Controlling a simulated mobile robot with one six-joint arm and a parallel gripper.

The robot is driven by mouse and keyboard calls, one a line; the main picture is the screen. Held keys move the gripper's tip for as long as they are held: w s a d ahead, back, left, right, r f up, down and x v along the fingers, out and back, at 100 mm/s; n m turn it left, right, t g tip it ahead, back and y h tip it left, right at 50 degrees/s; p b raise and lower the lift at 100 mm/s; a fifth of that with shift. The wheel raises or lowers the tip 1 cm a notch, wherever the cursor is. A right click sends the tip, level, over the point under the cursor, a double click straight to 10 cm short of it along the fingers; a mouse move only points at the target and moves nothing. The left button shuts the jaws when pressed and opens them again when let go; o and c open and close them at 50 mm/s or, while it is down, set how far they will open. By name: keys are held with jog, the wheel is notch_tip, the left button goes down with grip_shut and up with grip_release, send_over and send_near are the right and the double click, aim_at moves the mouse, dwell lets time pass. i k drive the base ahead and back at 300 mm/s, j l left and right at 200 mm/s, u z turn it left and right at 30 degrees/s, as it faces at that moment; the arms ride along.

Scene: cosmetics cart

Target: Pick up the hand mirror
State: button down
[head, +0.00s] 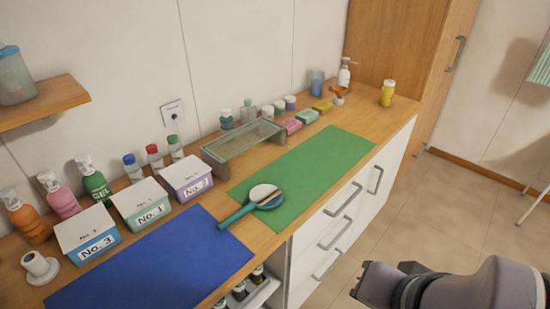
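The hand mirror (237,214) has a teal handle and a round head. It lies on the counter, its head on the left end of the green mat (320,165) and its handle pointing down-left toward the blue mat (160,265). The mirror face looks pale with a dark and tan streak across it. My gripper (366,281) is at the lower right, in front of the cabinet and well apart from the mirror. Its fingers are small and dark here, and I cannot tell whether they are open or shut.
Labelled boxes (143,207) and several pump bottles (94,183) stand along the back left. A low glass-topped stand (242,138) is behind the mirror. Soaps and jars line the back right. White drawers (335,225) with handles face the open floor. Most of the green mat is clear.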

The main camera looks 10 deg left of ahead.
aim_at(262, 197)
jog(key=u, duration=0.45)
jog(key=j+u, duration=0.1)
jog(key=u, duration=0.85)
jog(key=i+u, duration=0.1)
jog(key=u, duration=0.35)
jog(key=j+u, duration=0.1)
jog(key=u, duration=0.4)
jog(key=z, duration=1.7)
jog(key=i+l, duration=0.2)
jog(key=i, duration=0.25)
jog(key=i+l, duration=0.15)
jog(key=i, duration=0.35)
